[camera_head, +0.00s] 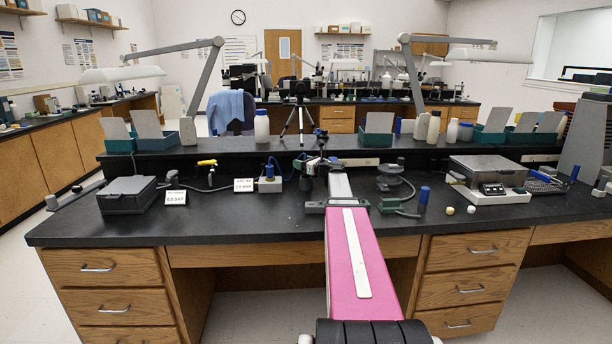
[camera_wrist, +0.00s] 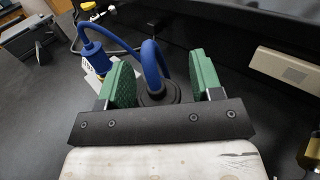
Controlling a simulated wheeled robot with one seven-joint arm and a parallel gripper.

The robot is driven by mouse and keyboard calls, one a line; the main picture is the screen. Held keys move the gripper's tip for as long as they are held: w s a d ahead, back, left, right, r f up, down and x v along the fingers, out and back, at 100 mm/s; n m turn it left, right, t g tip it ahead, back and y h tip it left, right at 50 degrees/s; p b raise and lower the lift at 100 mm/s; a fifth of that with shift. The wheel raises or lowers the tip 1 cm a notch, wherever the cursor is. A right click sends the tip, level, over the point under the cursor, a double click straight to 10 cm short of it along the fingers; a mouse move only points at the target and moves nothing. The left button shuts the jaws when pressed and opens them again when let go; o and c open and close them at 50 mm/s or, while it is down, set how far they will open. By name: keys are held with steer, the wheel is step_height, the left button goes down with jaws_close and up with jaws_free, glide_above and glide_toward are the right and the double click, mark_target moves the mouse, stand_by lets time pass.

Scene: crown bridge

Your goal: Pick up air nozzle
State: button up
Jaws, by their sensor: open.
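My gripper (camera_wrist: 163,75) is open, with its two green pads standing apart in the wrist view. Between the pads is a dark round piece (camera_wrist: 157,97) with a thick blue hose (camera_wrist: 152,60) curving out of its top. It appears to be the air nozzle or its stand; I cannot tell which. The hose arcs left to a blue fitting with a yellow collar (camera_wrist: 95,55). The pads do not visibly grip the round piece. In the head view my gripper (camera_head: 310,167) is over the middle of the bench, and the blue fitting (camera_head: 269,171) is on its left.
A ring stand (camera_head: 390,178) and blue cylinder (camera_head: 424,195) are right of the arm. A raised shelf (camera_head: 190,157) runs behind. The front bench strip is mostly clear.

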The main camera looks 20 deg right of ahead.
steer(key=shift+c, duration=0.3)
steer(key=c, duration=1)
steer(key=shift+o, duration=0.2)
steer(key=shift+r, duration=0.15)
